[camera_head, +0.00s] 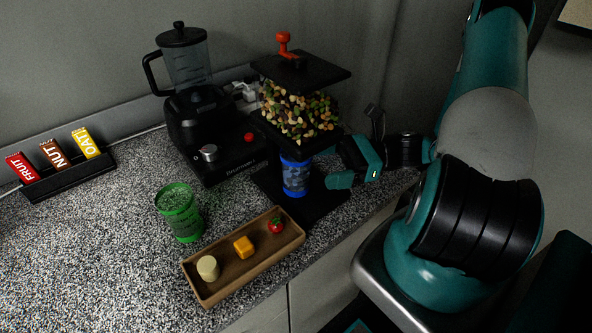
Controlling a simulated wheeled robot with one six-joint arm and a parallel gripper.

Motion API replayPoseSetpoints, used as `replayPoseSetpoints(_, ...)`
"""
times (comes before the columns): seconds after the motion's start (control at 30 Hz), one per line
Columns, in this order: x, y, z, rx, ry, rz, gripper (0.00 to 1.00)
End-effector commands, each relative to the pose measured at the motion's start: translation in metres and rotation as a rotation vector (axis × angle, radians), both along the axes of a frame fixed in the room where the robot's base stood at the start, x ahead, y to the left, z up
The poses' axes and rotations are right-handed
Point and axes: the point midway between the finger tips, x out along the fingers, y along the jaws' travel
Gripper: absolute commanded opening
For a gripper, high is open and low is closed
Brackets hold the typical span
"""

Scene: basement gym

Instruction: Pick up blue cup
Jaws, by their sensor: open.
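The blue cup (295,178) stands upright on the black base of a dispenser (299,112), under its hopper of mixed nuts or beans. My gripper (342,162) is to the right of the cup, with its teal fingers pointing left toward it. The fingers are open and there seems to be a small gap between them and the cup. The cup's top is partly hidden by the dispenser's lower plate.
A green cup (180,212) stands left of a wooden tray (203,291) holding a cream piece, a yellow cube and a red fruit. A black blender (206,125) stands behind. Snack bars sit in a black holder (70,179) at far left. The speckled counter is clear at left.

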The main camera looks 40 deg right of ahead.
Motion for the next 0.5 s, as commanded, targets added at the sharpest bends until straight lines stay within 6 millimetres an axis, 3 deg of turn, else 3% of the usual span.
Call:
replayPoseSetpoints(0.3,0.020,0.041,0.000,0.003,0.001,0.005,0.89)
replayPoseSetpoints(0.5,0.023,0.046,-0.001,0.000,0.001,0.001,0.89)
